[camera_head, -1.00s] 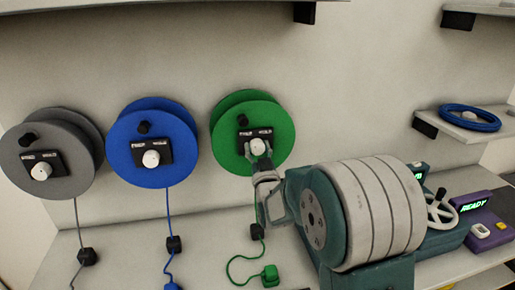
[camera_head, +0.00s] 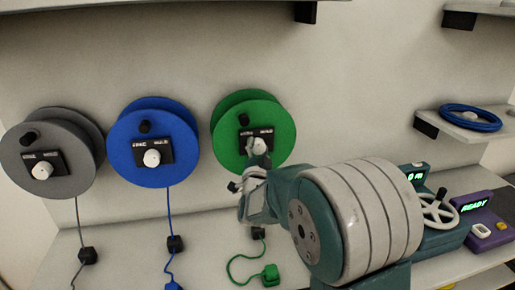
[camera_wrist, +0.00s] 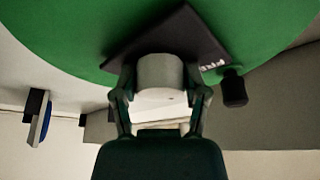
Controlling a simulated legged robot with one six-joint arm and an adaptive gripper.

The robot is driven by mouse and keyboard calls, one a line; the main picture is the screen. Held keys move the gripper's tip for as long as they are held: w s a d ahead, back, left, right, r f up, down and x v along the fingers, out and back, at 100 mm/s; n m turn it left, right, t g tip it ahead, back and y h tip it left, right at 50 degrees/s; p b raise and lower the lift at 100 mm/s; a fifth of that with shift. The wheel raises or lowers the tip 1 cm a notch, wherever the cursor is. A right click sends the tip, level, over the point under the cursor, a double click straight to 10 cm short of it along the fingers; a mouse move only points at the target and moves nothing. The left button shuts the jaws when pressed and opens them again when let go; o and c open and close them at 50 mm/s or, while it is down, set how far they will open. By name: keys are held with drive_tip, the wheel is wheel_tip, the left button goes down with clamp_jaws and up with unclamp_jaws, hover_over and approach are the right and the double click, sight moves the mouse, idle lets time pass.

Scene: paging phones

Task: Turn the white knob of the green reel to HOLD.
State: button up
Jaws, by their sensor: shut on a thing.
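The green reel (camera_head: 278,125) hangs on the wall, right of the blue and grey reels. Its black label plate carries the white knob (camera_wrist: 160,76), which sits between my fingers in the wrist view. My gripper (camera_wrist: 160,98) is shut on the knob, one finger on each side. In the head view my gripper (camera_head: 258,160) reaches the knob from below and hides part of it. The wrist view shows the plate (camera_wrist: 188,38) tilted, with only part of its lettering visible. I cannot tell which word the knob points at.
The blue reel (camera_head: 124,158) and grey reel (camera_head: 82,180) hang to the left, each with a white knob. A green cord with a plug (camera_head: 270,272) lies on the bench below. A handwheel device (camera_head: 440,240) and a purple READY box (camera_head: 485,232) stand at the right.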

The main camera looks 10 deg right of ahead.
drive_tip(key=m+g, duration=0.1)
drive_tip(key=m, duration=0.2)
drive_tip(key=m+g+h, duration=0.1)
drive_tip(key=m, duration=0.2)
drive_tip(key=shift+r+m, duration=0.15)
drive_tip(key=shift+m, duration=0.25)
drive_tip(key=m+g, duration=0.1)
drive_tip(key=m, duration=0.2)
drive_tip(key=shift+m+g, duration=0.4)
drive_tip(key=shift+f+m, duration=0.2)
drive_tip(key=shift+m, duration=0.1)
drive_tip(key=o, duration=1.1)
drive_tip(key=shift+d, duration=0.1)
drive_tip(key=shift+o, duration=0.2)
drive_tip(key=v, duration=1.2)
drive_tip(key=shift+a, duration=0.2)
drive_tip(key=shift+w, duration=0.1)
